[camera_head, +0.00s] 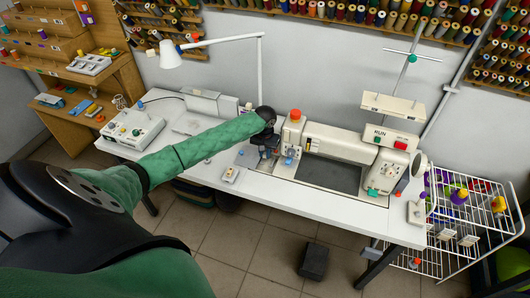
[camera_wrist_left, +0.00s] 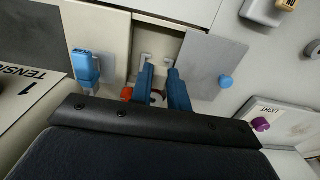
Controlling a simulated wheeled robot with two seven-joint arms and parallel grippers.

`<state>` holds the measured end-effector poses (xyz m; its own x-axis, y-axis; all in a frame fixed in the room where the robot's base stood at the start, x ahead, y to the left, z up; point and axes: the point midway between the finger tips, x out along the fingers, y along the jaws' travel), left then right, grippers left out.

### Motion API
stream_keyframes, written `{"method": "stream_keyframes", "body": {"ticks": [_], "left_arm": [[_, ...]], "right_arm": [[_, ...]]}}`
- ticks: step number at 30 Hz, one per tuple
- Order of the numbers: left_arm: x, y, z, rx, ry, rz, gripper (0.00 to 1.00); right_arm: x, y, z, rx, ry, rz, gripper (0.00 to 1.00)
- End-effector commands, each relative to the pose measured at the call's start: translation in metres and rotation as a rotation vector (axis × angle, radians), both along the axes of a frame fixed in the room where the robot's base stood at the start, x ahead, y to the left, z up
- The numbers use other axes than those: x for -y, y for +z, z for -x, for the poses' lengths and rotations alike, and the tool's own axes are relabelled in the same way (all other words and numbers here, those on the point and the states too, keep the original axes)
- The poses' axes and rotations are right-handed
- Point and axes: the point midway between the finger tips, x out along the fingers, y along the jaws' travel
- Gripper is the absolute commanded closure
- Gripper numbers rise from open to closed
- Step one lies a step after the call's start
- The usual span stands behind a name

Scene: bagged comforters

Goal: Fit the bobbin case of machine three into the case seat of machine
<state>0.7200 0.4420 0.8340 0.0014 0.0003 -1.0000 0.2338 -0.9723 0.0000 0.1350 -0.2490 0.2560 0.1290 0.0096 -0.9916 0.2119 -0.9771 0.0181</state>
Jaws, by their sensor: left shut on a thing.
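The sewing machine (camera_head: 335,150) stands on the white table, and my left gripper (camera_head: 262,162) is at its left end. In the left wrist view my left gripper (camera_wrist_left: 160,78) has its two blue fingers at a cream-edged recess (camera_wrist_left: 160,42), which looks like the case seat. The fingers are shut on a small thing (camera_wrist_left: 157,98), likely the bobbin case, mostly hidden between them. I cannot tell whether it touches the seat. A grey plate with a blue knob (camera_wrist_left: 208,68) lies just right of the recess. My right gripper is not in view.
A control box (camera_head: 135,128) stands at the table's left, below a white lamp (camera_head: 172,55). A wire rack (camera_head: 465,215) stands right. The table's front strip is mostly clear.

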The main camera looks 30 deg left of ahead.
Motion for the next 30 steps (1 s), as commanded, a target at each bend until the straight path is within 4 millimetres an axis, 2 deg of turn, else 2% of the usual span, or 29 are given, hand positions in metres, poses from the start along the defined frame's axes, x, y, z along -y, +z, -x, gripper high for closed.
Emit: {"method": "stream_keyframes", "body": {"ticks": [9,13,24,30], "left_arm": [[0.0,0.002,0.0,0.0,0.0,0.0,1.0],[0.001,-0.01,0.0,0.0,0.0,0.001,1.0],[0.001,-0.034,0.0,-0.001,0.0,0.001,1.0],[0.0,-0.046,0.0,0.0,0.0,0.0,1.0]], "right_arm": [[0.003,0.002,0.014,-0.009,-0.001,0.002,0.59],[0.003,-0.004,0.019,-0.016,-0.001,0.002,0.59],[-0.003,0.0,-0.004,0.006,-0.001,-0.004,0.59],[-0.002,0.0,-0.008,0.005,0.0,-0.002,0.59]]}}
